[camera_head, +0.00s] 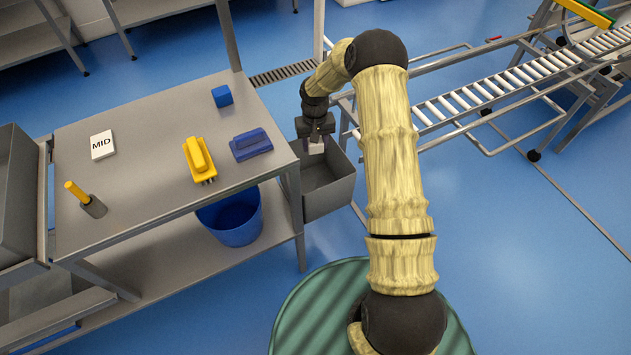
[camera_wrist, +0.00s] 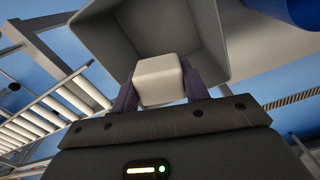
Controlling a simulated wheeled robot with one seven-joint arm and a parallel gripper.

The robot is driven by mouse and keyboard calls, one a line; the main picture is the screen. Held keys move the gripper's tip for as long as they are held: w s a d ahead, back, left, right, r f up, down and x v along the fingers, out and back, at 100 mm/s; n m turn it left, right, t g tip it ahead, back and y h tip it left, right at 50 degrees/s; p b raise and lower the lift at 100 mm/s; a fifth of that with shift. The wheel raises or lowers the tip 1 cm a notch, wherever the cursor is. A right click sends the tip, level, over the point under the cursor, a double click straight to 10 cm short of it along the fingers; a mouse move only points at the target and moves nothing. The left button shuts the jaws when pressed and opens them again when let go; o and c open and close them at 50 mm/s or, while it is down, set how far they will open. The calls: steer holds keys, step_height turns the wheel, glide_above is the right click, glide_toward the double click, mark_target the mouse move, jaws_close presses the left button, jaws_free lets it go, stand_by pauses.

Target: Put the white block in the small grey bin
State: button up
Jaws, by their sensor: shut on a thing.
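My gripper (camera_head: 316,136) is shut on the white block (camera_head: 316,148), which hangs below the fingers. In the wrist view the white block (camera_wrist: 160,80) sits between the two dark fingertips of my gripper (camera_wrist: 160,86). The small grey bin (camera_head: 325,190) is beside the table's right end, open at the top. The block appears over the bin's far part in the head view. In the wrist view the bin (camera_wrist: 235,40) lies beyond the block. I cannot tell exactly how high the block is above the bin.
A blue bucket (camera_head: 232,218) is below. A roller conveyor (camera_head: 500,90) stands at right.

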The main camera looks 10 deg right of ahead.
steer(key=shift+f, duration=0.15)
steer(key=shift+f+b, duration=5.7)
steer(key=shift+f, duration=3.85)
steer(key=shift+f+b, duration=0.8)
steer(key=shift+f, duration=0.45)
